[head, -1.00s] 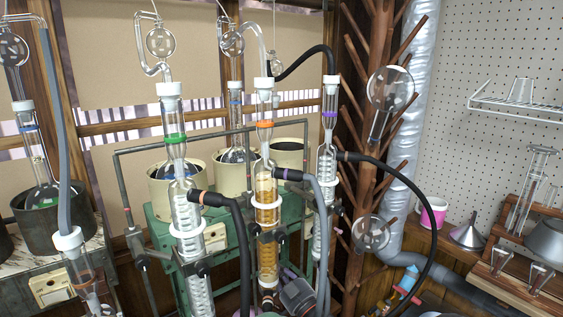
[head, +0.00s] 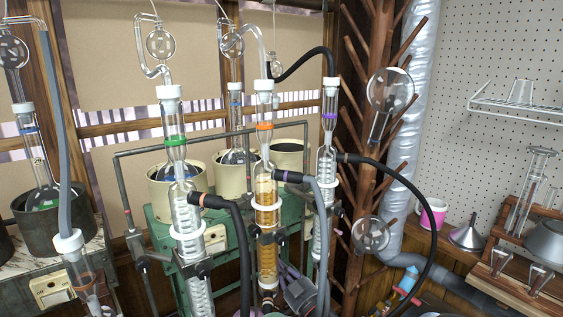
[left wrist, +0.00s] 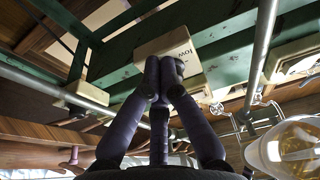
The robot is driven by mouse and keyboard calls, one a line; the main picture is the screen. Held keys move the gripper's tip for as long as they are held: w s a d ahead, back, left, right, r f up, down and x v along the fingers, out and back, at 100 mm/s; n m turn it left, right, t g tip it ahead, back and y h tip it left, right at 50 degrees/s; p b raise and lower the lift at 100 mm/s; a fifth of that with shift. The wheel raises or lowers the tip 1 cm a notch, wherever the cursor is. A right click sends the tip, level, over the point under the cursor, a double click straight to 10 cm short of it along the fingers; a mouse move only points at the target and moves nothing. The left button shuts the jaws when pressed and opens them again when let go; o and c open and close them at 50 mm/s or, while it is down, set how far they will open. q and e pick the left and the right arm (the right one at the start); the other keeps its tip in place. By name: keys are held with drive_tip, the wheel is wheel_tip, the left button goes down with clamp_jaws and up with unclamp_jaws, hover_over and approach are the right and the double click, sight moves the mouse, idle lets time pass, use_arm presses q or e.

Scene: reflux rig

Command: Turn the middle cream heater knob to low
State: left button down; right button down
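The middle cream heater (head: 234,172) stands on the green frame behind the glass columns, with a flask in it. In the left wrist view a cream control box (left wrist: 172,46) marked "low" sits on a green beam. My left gripper (left wrist: 163,68) has its dark fingers drawn together right at this box. The knob is hidden behind the fingertips, so I cannot tell whether they touch it. In the head view the gripper (head: 289,274) is low, just right of the amber-filled column (head: 266,250). My right gripper is not in view.
Glass columns with black (head: 242,250) and grey hoses stand close around my left gripper. Another cream control box (head: 213,240) is on the green frame. A round flask with amber liquid (left wrist: 295,150) is at the lower right of the wrist view.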

use_arm(q)
drive_tip(key=shift+w+d+r, duration=0.15)
drive_tip(key=shift+w+d, duration=0.15)
drive_tip(key=shift+d, duration=0.15)
idle(0.6)
drive_tip(key=r+v, duration=0.1)
drive_tip(key=v, duration=0.4)
drive_tip(key=shift+s+d+f+p, duration=0.3)
drive_tip(key=shift+s+d+p, duration=0.05)
drive_tip(key=shift+s+d, duration=0.05)
idle(0.3)
